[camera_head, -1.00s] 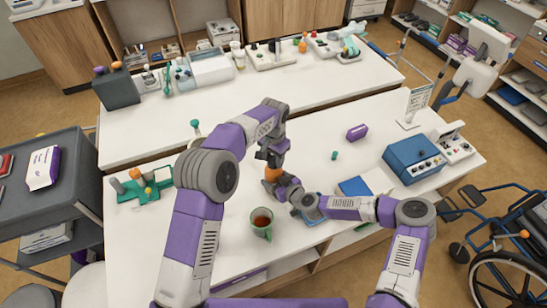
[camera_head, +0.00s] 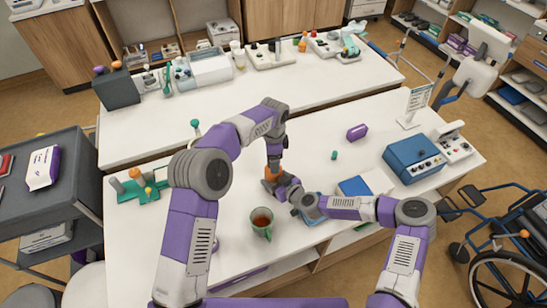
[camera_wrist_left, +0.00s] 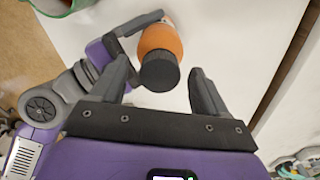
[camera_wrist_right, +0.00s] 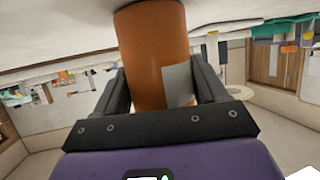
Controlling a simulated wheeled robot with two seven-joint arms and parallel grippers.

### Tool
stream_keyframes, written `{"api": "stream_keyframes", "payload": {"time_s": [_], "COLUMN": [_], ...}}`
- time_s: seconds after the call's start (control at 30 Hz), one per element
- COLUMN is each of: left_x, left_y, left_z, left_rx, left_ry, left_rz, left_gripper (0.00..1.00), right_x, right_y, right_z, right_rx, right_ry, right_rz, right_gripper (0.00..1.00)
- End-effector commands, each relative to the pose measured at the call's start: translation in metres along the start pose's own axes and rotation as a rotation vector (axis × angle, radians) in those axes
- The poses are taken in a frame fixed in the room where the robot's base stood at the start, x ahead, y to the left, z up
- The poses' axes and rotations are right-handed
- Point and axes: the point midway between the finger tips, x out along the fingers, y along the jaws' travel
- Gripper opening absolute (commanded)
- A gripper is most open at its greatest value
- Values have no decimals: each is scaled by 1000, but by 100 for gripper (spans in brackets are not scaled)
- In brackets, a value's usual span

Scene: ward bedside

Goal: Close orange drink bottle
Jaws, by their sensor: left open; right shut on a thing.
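The orange drink bottle (camera_head: 271,173) stands upright on the white counter. It also shows in the left wrist view (camera_wrist_left: 160,42) with a dark cap (camera_wrist_left: 160,73) on its top, and in the right wrist view (camera_wrist_right: 152,55). I cannot tell how tight the cap sits. My right gripper (camera_wrist_right: 160,85) is shut on the bottle's body from the side; it also shows in the head view (camera_head: 283,186). My left gripper (camera_wrist_left: 160,90) is open and points down above the bottle, with the cap between its fingers but apart from them. In the head view the left gripper (camera_head: 273,165) partly hides the bottle's top.
A green mug (camera_head: 262,223) with brown drink stands in front of the bottle. A small green piece (camera_head: 334,155) and a purple box (camera_head: 357,132) lie to the right. A blue device (camera_head: 414,160) stands farther right. A green rack (camera_head: 143,185) is at the left.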

Motion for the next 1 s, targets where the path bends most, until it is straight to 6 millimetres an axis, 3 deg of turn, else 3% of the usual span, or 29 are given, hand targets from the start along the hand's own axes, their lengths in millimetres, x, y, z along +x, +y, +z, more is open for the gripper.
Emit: {"api": "stream_keyframes", "payload": {"time_s": [0.23, 0.5, 0.7, 1.0], "left_x": [-19, -76, -108, -121], "left_y": [-1, -1, 0, 0], "left_z": [-1, -1, 0, 0], "left_rx": [-1, 0, 0, 1], "left_ry": [2, 3, 1, 0], "left_rz": [-4, -5, -2, 0], "left_gripper": [74, 74, 74, 74], "right_x": [0, 0, 0, 0], "right_y": [0, 0, 0, 0], "right_z": [0, 0, 0, 0], "right_rx": [0, 0, 0, 0], "right_ry": [0, 0, 0, 0], "right_rz": [0, 0, 0, 0], "right_gripper": [0, 0, 0, 0]}}
